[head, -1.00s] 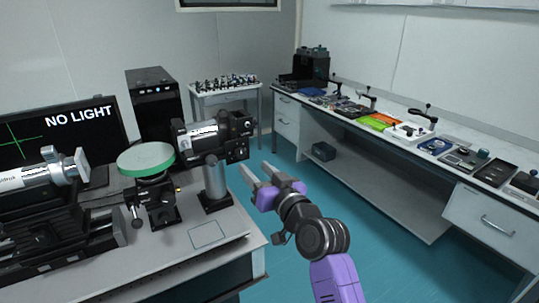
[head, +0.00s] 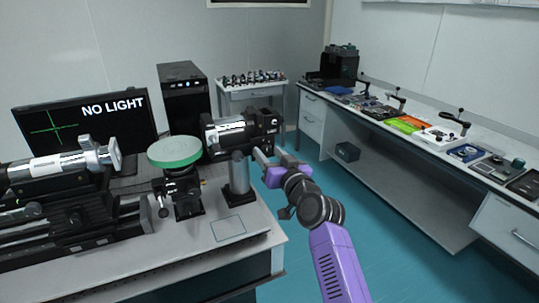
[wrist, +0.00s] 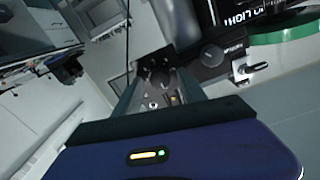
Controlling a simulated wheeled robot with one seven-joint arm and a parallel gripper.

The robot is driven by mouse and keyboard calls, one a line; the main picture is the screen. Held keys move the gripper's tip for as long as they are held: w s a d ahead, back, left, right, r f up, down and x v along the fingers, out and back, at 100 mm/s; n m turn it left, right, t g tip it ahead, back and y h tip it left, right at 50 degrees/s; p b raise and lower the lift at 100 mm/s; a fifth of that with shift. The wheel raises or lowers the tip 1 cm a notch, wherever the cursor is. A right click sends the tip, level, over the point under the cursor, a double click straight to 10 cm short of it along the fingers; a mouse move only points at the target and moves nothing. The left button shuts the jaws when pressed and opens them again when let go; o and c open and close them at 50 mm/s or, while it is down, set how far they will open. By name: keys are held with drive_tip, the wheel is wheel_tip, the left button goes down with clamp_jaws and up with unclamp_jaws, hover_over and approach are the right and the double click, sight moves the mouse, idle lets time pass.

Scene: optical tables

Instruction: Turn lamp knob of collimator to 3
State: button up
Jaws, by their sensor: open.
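The collimator (head: 235,134), a black and silver barrel on a grey post, stands at the right end of the left table. Its black rear housing faces my gripper. My gripper (head: 262,160) is open and empty beside the housing's lower right; contact cannot be told. In the wrist view the fingers (wrist: 158,88) point toward the dark housing (wrist: 208,66). A round dark knob (wrist: 212,55) shows on the housing, right of the fingers; its number marks are not readable. The monitor (head: 88,125) shows a green cross and "NO LIGHT".
A green-rimmed disc (head: 174,151) on a black stand is left of the collimator. Another silver instrument (head: 62,164) lies further left. A black computer tower (head: 184,95) stands behind. The long right bench (head: 410,120) holds several tools. Blue floor (head: 360,215) is clear between the tables.

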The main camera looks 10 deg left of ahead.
clamp_jaws()
drive_tip(key=shift+m, duration=0.3)
